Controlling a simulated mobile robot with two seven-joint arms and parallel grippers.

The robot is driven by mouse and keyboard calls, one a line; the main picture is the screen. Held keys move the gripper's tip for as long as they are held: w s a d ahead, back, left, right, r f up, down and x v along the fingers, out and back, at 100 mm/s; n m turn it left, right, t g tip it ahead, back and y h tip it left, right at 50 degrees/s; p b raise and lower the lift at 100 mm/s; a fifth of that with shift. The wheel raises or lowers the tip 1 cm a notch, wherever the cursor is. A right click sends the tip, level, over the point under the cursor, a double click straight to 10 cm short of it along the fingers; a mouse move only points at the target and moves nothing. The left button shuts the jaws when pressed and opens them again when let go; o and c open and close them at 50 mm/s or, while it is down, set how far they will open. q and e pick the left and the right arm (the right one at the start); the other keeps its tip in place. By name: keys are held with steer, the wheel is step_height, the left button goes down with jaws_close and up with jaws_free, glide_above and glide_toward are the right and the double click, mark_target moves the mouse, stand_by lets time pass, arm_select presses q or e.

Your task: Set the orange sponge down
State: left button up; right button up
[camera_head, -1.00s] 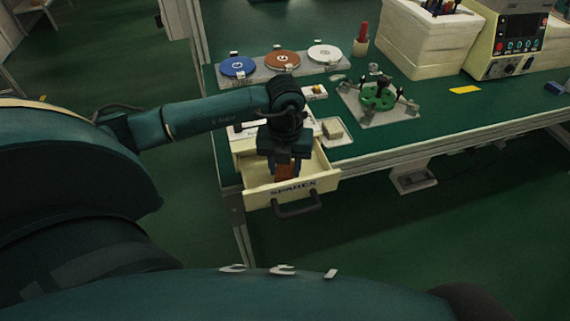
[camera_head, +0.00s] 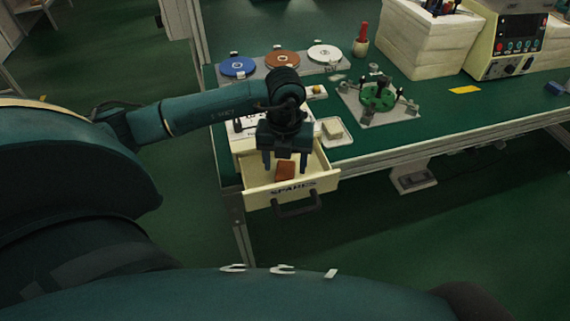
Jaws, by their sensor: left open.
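The orange sponge (camera_head: 285,170) lies in the open drawer labelled SPARES (camera_head: 262,196), near its front wall. My left gripper (camera_head: 285,167) points down over the drawer with its two fingers apart, one on each side of the sponge's top part as seen from the head. The fingers look clear of the sponge, and it is not held. Part of the drawer's inside is hidden behind the gripper. My right gripper is not in view.
The drawer juts out below the green bench top (camera_head: 390,140). A small white tray with a beige block (camera_head: 332,128) sits close right of the gripper. A fixture with a green disc (camera_head: 378,97) and coloured discs (camera_head: 238,67) stand behind. The floor in front is clear.

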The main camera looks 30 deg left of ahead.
mark_target(285, 171)
arm_select(q)
step_height(285, 171, up, 10)
steer(key=shift+r, duration=0.25)
steer(key=shift+s, duration=0.1)
stand_by(0.5)
